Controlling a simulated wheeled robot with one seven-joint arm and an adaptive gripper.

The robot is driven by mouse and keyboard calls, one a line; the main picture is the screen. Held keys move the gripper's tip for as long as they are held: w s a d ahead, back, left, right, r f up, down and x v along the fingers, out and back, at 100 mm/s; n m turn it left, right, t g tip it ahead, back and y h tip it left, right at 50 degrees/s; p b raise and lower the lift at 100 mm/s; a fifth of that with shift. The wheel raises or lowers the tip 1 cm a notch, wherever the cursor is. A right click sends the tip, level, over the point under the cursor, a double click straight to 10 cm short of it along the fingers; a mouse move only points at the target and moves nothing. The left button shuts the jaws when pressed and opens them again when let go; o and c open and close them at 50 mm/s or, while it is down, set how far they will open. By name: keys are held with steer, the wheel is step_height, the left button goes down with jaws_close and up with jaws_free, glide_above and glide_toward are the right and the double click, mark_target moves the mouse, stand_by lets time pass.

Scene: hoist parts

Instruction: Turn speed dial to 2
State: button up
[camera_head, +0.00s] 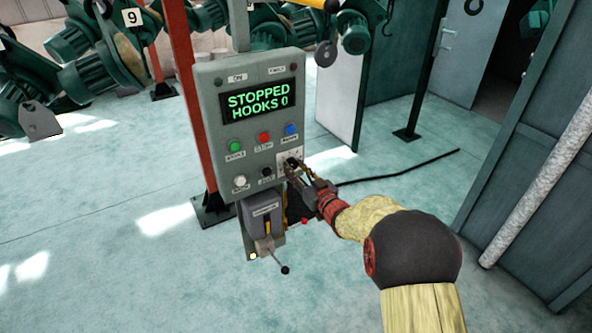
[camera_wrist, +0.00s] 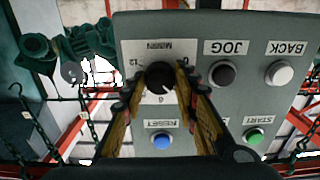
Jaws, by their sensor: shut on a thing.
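The grey control panel (camera_head: 207,125) stands on a post, its green-lit display (camera_head: 259,101) reading "STOPPED HOOKS 0". The speed dial (camera_wrist: 160,75) is a black knob on a white plate (camera_wrist: 131,48) marked M/MIN, seen upside down in the wrist view. A 12 and a 6 show on the plate; other marks are partly covered. My gripper (camera_wrist: 159,90) has its two fingers on either side of the knob, closed on it. In the head view my gripper (camera_head: 294,168) reaches the panel's lower right and hides most of the dial. I cannot tell where the knob points.
The blue reset button (camera_wrist: 162,140) is close to my fingers. The black jog button (camera_wrist: 223,73), white back button (camera_wrist: 280,73) and green start button (camera_wrist: 254,136) are nearby. A lever (camera_head: 272,257) sticks out below the panel. A black cable (camera_head: 400,171) lies on the floor.

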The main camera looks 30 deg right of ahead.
steer(key=n+b, duration=0.4)
steer(key=b, duration=0.1)
steer(key=shift+f, duration=0.2)
steer(key=n+b, duration=0.3)
steer(key=shift+d+r+n+b, duration=0.1)
steer(key=shift+r+n+b, duration=0.05)
steer(key=shift+n+b, duration=0.2)
steer(key=shift+r, duration=0.1)
steer(key=o, duration=1.1)
steer(key=shift+o, duration=0.3)
steer(key=s, duration=1.2)
steer(key=shift+d, duration=0.15)
